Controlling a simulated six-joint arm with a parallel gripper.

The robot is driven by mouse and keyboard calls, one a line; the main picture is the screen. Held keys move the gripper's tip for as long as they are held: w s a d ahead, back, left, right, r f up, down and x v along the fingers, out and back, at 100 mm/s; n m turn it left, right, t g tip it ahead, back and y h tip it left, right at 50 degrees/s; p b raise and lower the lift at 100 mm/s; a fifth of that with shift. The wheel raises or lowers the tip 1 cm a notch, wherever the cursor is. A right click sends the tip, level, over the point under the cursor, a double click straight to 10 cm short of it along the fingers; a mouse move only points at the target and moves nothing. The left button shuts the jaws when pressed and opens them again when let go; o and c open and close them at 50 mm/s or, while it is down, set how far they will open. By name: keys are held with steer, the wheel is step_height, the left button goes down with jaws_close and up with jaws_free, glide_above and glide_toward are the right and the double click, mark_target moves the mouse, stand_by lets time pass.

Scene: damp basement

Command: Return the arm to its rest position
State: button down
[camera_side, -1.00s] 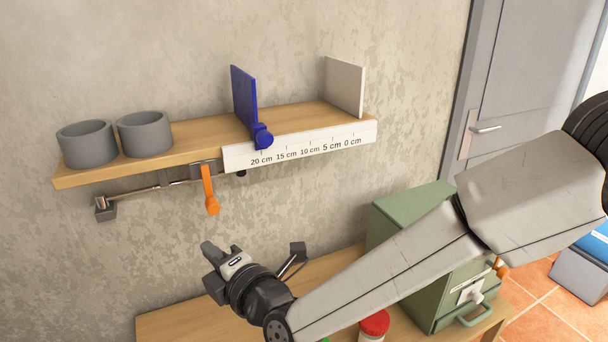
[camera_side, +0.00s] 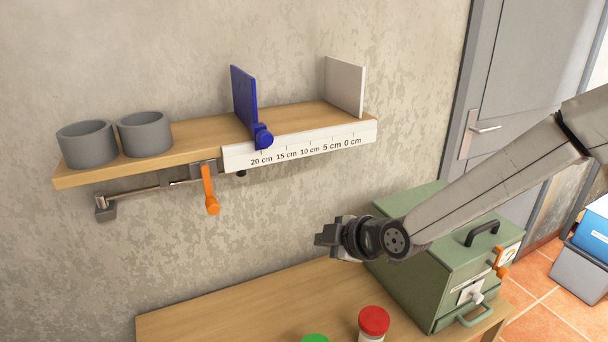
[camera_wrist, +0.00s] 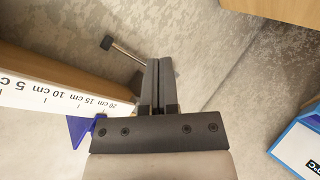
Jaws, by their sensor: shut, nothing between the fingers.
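My gripper (camera_side: 328,238) is above the wooden table, left of the green box, in the side view. It is clear of the shelf. In the wrist view my gripper (camera_wrist: 159,64) has its two dark fingers together with nothing between them. My arm reaches in from the right edge of the side view, over the green box.
A wooden wall shelf (camera_side: 190,147) holds two grey cups (camera_side: 146,134), a blue plate (camera_side: 243,98) and a ruler strip (camera_side: 300,147). An orange lever (camera_side: 209,188) hangs below. A green box (camera_side: 430,275) and a red-lidded jar (camera_side: 373,322) stand on the table (camera_side: 240,305).

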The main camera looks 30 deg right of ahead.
steer(key=s+d+f+m+g+h, duration=0.2)
steer(key=s+d+f+m+g, duration=0.1)
steer(key=s+d+m, duration=0.4)
steer(key=s+d+f+m+g+h, duration=0.1)
steer(key=s+d+m+g, duration=0.4)
steer(key=s+d, duration=0.6)
steer(key=d+f+m, duration=0.1)
steer(key=d, duration=0.2)
steer(key=shift+s+d+f+m+h, duration=0.2)
steer(key=shift+d+f+m+h, duration=0.15)
steer(key=shift+f+m+h, duration=0.05)
